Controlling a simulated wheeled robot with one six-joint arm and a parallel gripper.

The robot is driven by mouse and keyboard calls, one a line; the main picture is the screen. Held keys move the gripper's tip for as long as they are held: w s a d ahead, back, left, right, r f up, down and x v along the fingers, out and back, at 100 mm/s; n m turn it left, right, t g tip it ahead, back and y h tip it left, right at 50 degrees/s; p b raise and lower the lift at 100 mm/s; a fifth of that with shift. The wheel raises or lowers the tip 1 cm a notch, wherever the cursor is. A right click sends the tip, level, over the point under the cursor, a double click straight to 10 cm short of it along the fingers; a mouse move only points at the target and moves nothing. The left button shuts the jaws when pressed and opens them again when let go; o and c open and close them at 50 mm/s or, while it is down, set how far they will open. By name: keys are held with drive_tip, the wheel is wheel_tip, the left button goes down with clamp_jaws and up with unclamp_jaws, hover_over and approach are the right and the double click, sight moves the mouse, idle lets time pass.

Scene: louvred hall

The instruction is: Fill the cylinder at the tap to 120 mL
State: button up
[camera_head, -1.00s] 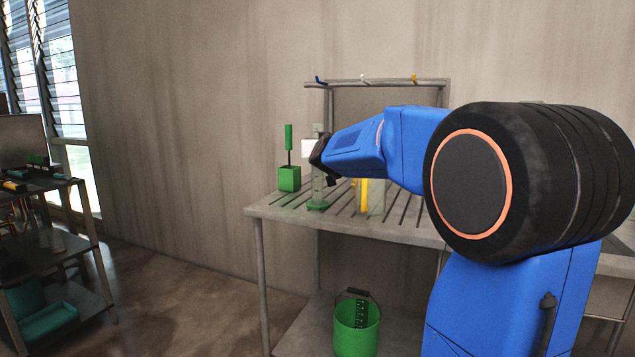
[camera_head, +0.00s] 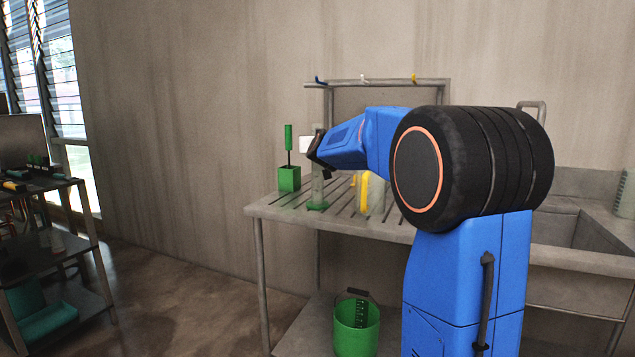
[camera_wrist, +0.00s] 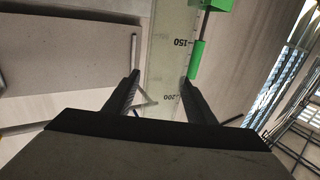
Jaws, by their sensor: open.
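The clear measuring cylinder (camera_head: 317,190) with a green base stands upright on the slatted bench (camera_head: 270,209). In the wrist view the cylinder (camera_wrist: 172,55) shows upside-down marks 150 and 200, and I see no clear liquid level in it. My gripper (camera_head: 316,156) is at its upper part. In the wrist view my gripper (camera_wrist: 159,88) is open, with one finger on either side of the cylinder; I cannot tell if they touch it. The grey tap (camera_head: 540,106) shows above and behind my arm at the sink (camera_head: 570,262), its lower part hidden.
A green brush (camera_head: 289,148) stands in a green holder (camera_head: 289,179) left of the cylinder. A jug with a yellow handle (camera_head: 363,190) stands close on the right. A hook rail (camera_head: 375,83) is behind. A green bucket (camera_head: 345,338) sits below. A ribbed container (camera_head: 626,195) is far right.

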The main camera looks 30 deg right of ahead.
clamp_jaws()
